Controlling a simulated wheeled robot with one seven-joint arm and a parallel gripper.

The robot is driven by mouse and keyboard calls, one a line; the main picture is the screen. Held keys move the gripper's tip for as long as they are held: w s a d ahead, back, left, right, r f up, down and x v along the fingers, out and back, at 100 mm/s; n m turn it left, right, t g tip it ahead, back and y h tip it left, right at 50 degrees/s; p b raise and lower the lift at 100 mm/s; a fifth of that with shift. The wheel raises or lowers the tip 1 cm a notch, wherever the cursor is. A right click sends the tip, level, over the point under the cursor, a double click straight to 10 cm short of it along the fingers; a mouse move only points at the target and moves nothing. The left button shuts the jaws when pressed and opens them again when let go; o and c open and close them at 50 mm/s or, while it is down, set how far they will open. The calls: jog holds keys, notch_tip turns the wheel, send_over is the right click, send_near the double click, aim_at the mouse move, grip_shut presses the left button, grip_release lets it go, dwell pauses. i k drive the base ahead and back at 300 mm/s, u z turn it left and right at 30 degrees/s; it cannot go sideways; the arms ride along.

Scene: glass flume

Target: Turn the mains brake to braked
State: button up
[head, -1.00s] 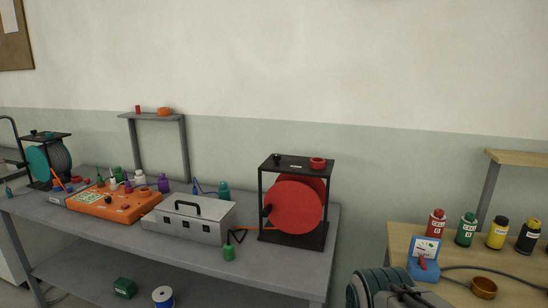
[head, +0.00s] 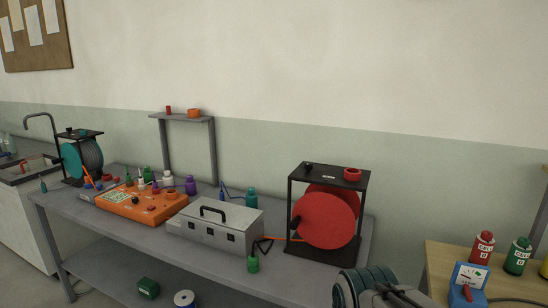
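No label reading "mains" or "brake" is legible. A red reel (head: 326,221) sits in a black frame (head: 328,176) at the right end of the grey bench. The frame's top bears a small black knob (head: 308,166) and a red ring-shaped piece (head: 352,174). A teal reel (head: 71,161) with a dark drum stands in a similar frame at the far left, with a dark knob on top. I cannot tell which part is the mains brake, or its setting. My gripper (head: 402,298) shows partly at the bottom edge, in front of the bench's right end; its fingertips are not clear.
A silver box (head: 214,233) with a black handle and an orange panel (head: 143,203) stand on the grey bench (head: 330,263). A small shelf (head: 182,118) rises behind. A wooden table (head: 455,258) with cells and a blue meter (head: 468,282) is at right. A sink is far left.

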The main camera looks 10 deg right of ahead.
aim_at(307, 166)
jog(key=u, duration=0.05)
jog(key=i, duration=0.9)
jog(key=z, duration=0.3)
